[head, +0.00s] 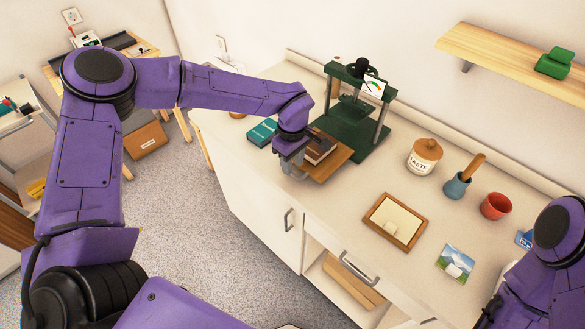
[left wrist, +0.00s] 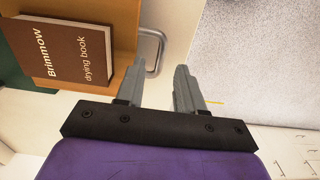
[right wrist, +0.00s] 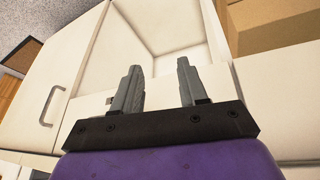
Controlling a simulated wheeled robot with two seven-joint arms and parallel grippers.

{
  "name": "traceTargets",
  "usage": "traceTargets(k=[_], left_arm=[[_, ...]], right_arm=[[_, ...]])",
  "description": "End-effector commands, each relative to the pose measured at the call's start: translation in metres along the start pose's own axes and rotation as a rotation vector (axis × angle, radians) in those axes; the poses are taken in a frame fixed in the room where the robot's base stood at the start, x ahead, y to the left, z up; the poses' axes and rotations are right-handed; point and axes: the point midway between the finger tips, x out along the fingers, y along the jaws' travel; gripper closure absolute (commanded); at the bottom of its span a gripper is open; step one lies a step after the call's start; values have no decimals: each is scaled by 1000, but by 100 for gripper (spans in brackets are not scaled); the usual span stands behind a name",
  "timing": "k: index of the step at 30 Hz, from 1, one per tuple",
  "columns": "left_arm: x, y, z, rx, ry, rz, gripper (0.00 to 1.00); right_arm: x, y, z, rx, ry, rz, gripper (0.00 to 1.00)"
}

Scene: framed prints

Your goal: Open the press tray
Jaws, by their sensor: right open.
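The dark green press (head: 355,112) stands on the counter against the wall. Its wooden tray (head: 335,163) juts out at the front with a brown drying book (head: 320,146) on it. The left wrist view shows the tray (left wrist: 124,35), the book (left wrist: 66,52) and a metal loop handle (left wrist: 160,50) on the tray's edge. My left gripper (left wrist: 160,78) is open at this edge, its fingers apart. The handle lies near the left fingertip; I cannot tell whether they touch. My right gripper (right wrist: 158,75) is open and empty before the cabinet front.
A teal book (head: 262,132) lies left of the tray. A paste jar (head: 424,157), a mortar (head: 457,186), a red pot (head: 495,205) and a wooden frame (head: 396,220) stand or lie to the right. A cabinet door (head: 262,207) and drawer handle (head: 357,268) are below the counter.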

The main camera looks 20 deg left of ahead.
Motion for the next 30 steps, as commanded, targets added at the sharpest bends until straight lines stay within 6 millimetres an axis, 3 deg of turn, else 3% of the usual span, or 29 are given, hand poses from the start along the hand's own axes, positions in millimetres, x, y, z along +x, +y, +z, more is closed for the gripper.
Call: traceTargets(k=[6,10,30], left_arm=[[-50,1,0,1,1,5,63],[-69,0,0,0,0,2,63],[-76,0,0,1,0,-1,63]], right_arm=[[12,-1,5,0,0,0,57],[13,-1,6,0,0,0,57],[13,-1,5,0,0,0,57]])
